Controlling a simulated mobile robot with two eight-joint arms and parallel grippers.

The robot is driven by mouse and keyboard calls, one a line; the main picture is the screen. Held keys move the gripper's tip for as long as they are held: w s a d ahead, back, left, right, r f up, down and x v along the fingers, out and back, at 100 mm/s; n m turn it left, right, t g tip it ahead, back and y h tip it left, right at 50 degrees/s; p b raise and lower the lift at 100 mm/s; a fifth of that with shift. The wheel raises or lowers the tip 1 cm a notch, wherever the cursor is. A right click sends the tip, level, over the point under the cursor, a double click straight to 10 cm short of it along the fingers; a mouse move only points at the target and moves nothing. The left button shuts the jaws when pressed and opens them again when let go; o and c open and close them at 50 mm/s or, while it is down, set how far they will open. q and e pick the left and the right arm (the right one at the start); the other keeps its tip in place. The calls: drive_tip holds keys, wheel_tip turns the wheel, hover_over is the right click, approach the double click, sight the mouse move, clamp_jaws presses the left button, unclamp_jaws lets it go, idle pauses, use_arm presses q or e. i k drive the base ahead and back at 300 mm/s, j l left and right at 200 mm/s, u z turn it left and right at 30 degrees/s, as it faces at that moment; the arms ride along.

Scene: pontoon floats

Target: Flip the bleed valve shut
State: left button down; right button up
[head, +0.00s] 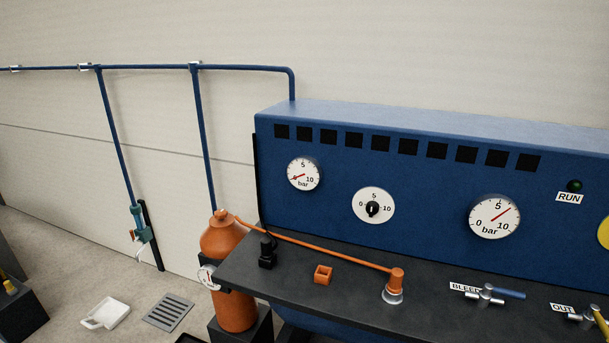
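The bleed valve (484,297) is a small silver valve on the dark shelf of the blue console, at the lower right of the head view. Its blue lever (509,294) points to the right, lying low over the shelf. A white label reading BLEED (464,288) is beside it on the left, partly covered by the valve. Neither of my grippers shows in the head view.
A second valve labelled OUT (562,308) with a yellow lever (601,322) stands at the right edge. An orange hose (315,246) runs from the orange cylinder (233,306) to an orange fitting (396,279). An orange block (323,275) sits on the shelf.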

sight(488, 287)
drive_tip(key=z, duration=1.5)
